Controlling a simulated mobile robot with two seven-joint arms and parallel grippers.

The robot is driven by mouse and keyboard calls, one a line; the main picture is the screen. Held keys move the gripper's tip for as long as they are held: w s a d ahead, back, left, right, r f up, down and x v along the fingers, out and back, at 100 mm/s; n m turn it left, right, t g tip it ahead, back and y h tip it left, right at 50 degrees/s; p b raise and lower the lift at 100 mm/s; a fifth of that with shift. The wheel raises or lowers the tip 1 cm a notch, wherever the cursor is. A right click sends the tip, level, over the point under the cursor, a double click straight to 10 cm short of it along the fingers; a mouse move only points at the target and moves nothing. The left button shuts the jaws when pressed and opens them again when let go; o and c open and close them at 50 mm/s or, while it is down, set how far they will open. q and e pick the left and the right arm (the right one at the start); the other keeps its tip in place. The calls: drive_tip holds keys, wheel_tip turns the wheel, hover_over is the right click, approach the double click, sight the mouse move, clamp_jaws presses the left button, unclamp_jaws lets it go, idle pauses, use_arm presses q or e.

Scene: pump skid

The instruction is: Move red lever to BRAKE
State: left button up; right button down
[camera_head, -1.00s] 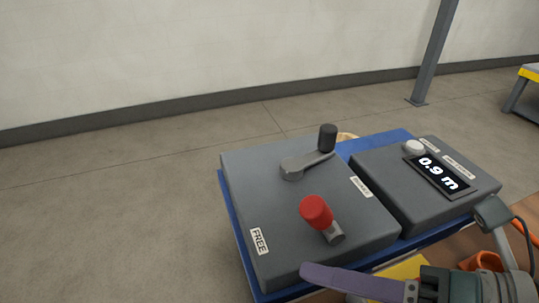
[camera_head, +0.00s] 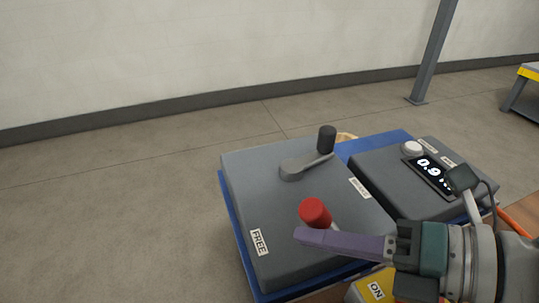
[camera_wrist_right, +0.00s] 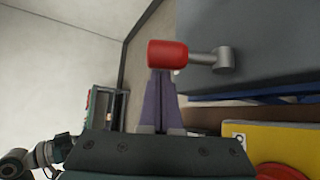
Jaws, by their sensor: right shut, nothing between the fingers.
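The red lever has a red knob (camera_head: 315,212) on a short grey arm, on top of a grey box (camera_head: 290,165). In the right wrist view the knob (camera_wrist_right: 168,54) lies left of the lever's grey pivot (camera_wrist_right: 223,61). A FREE label (camera_head: 259,242) is near the box's front left. A second label (camera_head: 359,188) on the right side is too small to read. My right gripper (camera_head: 300,236) is shut and empty, its purple fingers in front of the knob and hiding the pivot. In the wrist view its tips (camera_wrist_right: 161,73) overlap the knob's lower edge; contact cannot be told.
A grey lever with a black knob (camera_head: 327,139) stands behind on the same box. A display box (camera_head: 398,205) with a white button (camera_head: 413,148) is to the right. A yellow box (camera_head: 367,291) lies below my right gripper. Open floor is at left.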

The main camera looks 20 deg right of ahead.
sight(324, 220)
drive_tip(key=shift+d+y+b, duration=0.15)
drive_tip(key=shift+y+b, duration=0.15)
drive_tip(key=shift+b, duration=0.1)
drive_tip(key=shift+d+r+m+y+b, duration=0.15)
drive_tip(key=shift+d+m+y+b, duration=0.15)
drive_tip(key=shift+m+b, duration=0.25)
drive_tip(key=shift+d+r+m+t+y+b, duration=0.2)
drive_tip(key=shift+d+r+t+y+b, duration=0.1)
drive_tip(key=shift+d, duration=0.25)
drive_tip(key=shift+d+r+m+t+y+b, duration=0.2)
drive_tip(key=shift+d+b, duration=0.1)
drive_tip(key=shift+d, duration=0.2)
drive_tip(key=shift+w+d, duration=0.1)
drive_tip(key=shift+d, duration=1.3)
drive_tip(key=v, duration=1)
drive_tip(key=shift+p, duration=0.35)
drive_tip(key=shift+w, duration=0.1)
